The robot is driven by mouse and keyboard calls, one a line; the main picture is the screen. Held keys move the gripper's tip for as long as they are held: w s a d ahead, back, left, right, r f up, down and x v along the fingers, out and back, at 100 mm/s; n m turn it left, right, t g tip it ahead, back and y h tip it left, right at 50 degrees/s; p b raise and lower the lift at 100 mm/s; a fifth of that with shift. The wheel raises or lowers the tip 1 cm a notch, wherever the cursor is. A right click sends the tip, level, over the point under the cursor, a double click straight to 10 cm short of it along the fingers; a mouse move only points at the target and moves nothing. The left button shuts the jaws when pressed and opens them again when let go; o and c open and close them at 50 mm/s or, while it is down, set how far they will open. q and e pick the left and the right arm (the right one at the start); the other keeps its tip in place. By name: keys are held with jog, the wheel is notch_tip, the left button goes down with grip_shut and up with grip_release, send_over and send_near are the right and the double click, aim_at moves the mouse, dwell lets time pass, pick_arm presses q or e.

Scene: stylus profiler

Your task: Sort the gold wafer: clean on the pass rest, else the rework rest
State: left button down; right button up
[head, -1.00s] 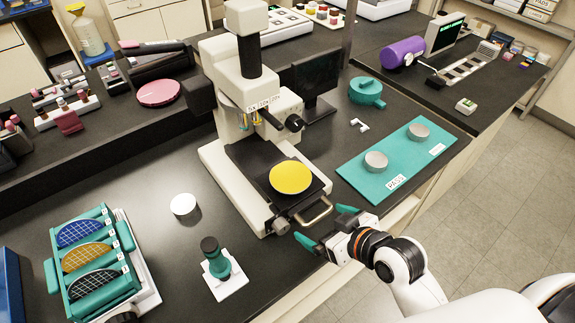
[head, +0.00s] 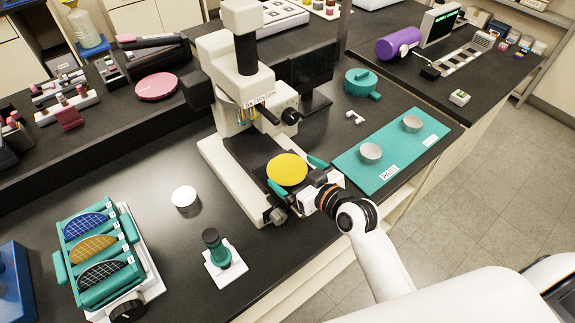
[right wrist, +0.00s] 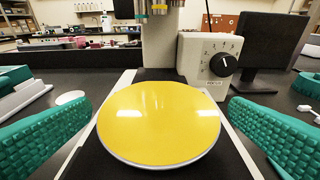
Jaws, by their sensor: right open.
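The plain gold wafer (head: 287,169) lies flat on the dark stage of the white profiler (head: 245,110). In the right wrist view, the gold wafer (right wrist: 158,122) looks smooth, with pale reflections and no clear mark. My right gripper (head: 292,174) is open, its teal fingers on either side of the wafer with gaps to its rim. In the right wrist view both fingers of the gripper (right wrist: 160,118) flank the disc. A round grey rest (head: 370,153) stands by the PASS label on a teal mat (head: 352,175). A second grey rest (head: 412,124) stands farther back; its label is too small to read.
A teal rack (head: 95,250) holds blue, gold and black gridded wafers at the left. A white disc (head: 184,196) and a teal-handled tool (head: 216,248) are on the bench. A monitor (head: 312,75) and a teal pot (head: 361,83) stand behind the mat.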

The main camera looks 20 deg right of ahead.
aim_at(287, 169)
jog(key=shift+p+x, duration=0.35)
jog(key=shift+x, duration=1.5)
jog(key=shift+s+f, duration=0.1)
jog(key=c, duration=0.7)
jog(key=shift+r, duration=0.4)
notch_tip(287, 169, up, 3)
jog(key=shift+s+f+b, duration=0.15)
jog(key=shift+f+b, duration=0.05)
jog(key=shift+b, duration=0.45)
jog(key=s+d+b, duration=0.2)
jog(key=s+d, duration=0.1)
jog(key=s, duration=0.5)
jog(key=s+d+b, duration=0.2)
jog(key=s+d, duration=0.1)
jog(key=s, duration=0.5)
jog(key=shift+s, duration=0.35)
